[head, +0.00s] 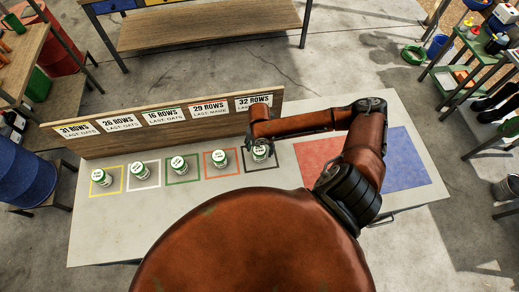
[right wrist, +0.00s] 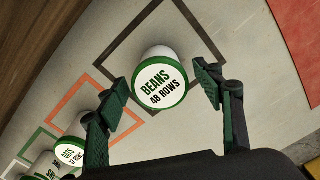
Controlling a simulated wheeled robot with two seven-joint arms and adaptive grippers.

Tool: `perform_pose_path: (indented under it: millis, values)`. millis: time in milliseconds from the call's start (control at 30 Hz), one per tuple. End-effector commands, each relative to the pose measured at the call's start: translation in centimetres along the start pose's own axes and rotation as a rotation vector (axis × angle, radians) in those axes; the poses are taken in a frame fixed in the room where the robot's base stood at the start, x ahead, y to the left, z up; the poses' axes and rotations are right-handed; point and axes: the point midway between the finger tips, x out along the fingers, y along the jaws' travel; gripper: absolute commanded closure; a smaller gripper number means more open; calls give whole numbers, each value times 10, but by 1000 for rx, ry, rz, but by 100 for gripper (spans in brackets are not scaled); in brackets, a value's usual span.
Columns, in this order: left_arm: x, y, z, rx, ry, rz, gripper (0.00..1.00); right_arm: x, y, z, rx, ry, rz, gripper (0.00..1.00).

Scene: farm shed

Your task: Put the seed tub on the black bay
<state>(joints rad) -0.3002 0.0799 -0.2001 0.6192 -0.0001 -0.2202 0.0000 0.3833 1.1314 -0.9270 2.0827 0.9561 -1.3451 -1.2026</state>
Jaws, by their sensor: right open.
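A white seed tub with a green-rimmed lid (head: 260,153) stands inside the black-outlined bay (head: 262,170), at the right end of the row of bays. In the right wrist view its lid (right wrist: 160,86) reads "BEANS 48 ROWS", and the black outline (right wrist: 203,27) shows around it. My right gripper (right wrist: 161,95) is open, one finger on each side of the tub, with a visible gap at the right finger. The left finger is close; I cannot tell whether it touches. In the head view my right arm partly covers this bay. My left gripper is not in view.
Several similar tubs stand in the yellow, white (head: 142,170), green (head: 178,164) and orange (head: 219,158) bays. A board with row labels (head: 160,125) stands behind them. Red (head: 313,158) and blue (head: 405,167) areas lie to the right on the table.

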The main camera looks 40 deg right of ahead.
Motion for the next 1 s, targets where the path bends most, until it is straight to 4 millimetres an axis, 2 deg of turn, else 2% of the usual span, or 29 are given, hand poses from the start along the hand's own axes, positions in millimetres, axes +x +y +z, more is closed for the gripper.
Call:
perform_pose_path:
  millis: [167, 400, 600, 800, 1000]
  values:
    - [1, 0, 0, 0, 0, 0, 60, -19, 1, 1, 0, -3, 3, 39]
    - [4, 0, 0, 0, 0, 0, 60, -70, 1, 2, -1, -4, 3, 39]
    - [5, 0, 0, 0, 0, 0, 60, -105, 1, 2, 0, -4, 2, 39]
    - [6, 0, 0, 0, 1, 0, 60, -121, 0, 0, 1, -1, 1, 39]
    - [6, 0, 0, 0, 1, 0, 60, -122, 0, 0, 1, 0, 1, 39]
